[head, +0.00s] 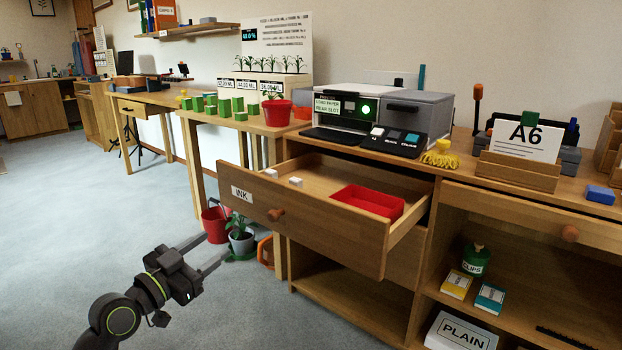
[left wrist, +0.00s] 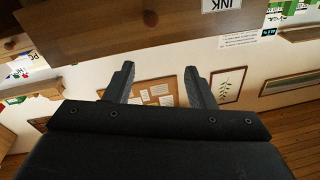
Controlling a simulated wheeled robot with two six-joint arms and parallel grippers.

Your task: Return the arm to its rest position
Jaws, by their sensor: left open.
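My left gripper (head: 214,247) is in the lower left of the head view, held over the floor in front of the open drawer. Its two fingers are apart, with nothing seen between them. In the left wrist view the gripper (left wrist: 158,80) also shows spread and empty fingers. The drawer (head: 300,216), labelled INK, is pulled out and stands apart from the gripper. It holds two small white blocks and a red tray (head: 352,208). The drawer front (left wrist: 165,35) crosses the top of the left wrist view. My right gripper is not seen.
A printer (head: 355,110) stands on the counter above the drawer. Potted plants, one in a grey pot (head: 241,243), stand on the floor just beyond the gripper. A side table (head: 235,118) holds green blocks. The blue-grey floor (head: 80,230) at left is clear.

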